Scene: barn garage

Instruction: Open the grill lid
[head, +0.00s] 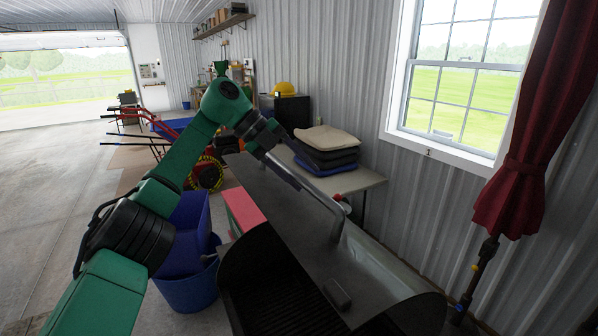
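The grill (265,285) is dark and barrel-shaped, at the bottom centre of the head view. Its dark inside, with what look like grate bars, shows below the grey lid surface (285,225), so the lid appears at least partly raised. A long metal handle bar (310,188) runs along the lid, with a bent near end. My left gripper (268,142) is at the bar's far end, pointing down at it. Its fingers are small and dark there, and I cannot tell whether they close around the bar. My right gripper is out of view.
Blue bins (190,290) stand left of the grill. Behind it is a table (366,180) with folded cushions (327,150). A closed red umbrella (525,180) and the metal wall are at the right. Open concrete floor (50,200) lies at the left.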

